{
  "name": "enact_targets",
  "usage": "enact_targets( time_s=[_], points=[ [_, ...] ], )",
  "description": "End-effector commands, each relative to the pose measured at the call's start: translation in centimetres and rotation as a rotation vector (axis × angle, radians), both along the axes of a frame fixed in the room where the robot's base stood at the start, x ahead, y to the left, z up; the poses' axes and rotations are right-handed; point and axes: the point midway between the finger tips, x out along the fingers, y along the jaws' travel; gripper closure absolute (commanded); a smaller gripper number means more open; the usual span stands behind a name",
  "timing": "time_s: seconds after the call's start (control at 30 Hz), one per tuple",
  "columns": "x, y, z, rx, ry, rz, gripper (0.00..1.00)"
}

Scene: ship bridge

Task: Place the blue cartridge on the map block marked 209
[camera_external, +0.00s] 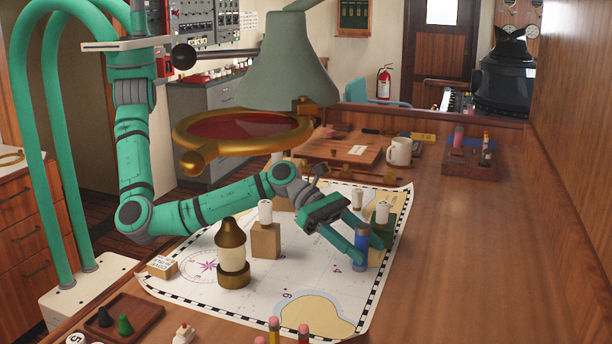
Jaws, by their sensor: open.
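The blue cartridge (361,244) stands upright near the right side of the sea chart (310,270). My gripper (367,250) reaches down from the left with its fingers apart. One finger is just left of the cartridge and the other passes behind it to the right; contact cannot be told. Another tan block (265,240) bears a white cylinder (265,211). A green block (383,229) bears a white cylinder (382,212). The number 209 is not readable on any block.
A brass lantern (233,262) stands on the chart, left of the middle. A large lamp with a red lens (243,126) hangs above the chart's far side. A white mug (399,152) and a wooden holder (471,158) stand behind. The table right of the chart is mostly clear.

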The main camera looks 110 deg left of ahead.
Motion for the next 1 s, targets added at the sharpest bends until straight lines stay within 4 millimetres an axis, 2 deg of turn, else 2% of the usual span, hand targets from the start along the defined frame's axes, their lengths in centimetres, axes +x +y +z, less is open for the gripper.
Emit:
enact_targets(
  time_s=[0.1,0.23,0.53,0.57,0.73,0.8,1.0],
  points=[
    [1.6,-0.5,-0.5,0.0,0.001,-0.001,0.52],
    [2.7,-0.9,-1.0,0.0,0.001,-0.001,0.52],
    [3.0,-1.1,-1.1,0.0,0.0,-0.001,0.52],
    [3.0,-1.1,-1.1,0.0,0.0,-0.001,0.57],
    [3.0,-1.1,-1.1,0.0,0.0,-0.001,0.97],
    [3.0,-1.1,-1.1,0.0,0.0,-0.001,1.0],
    [3.0,-1.1,-1.0,0.0,0.0,-0.001,1.0]
  ],
)
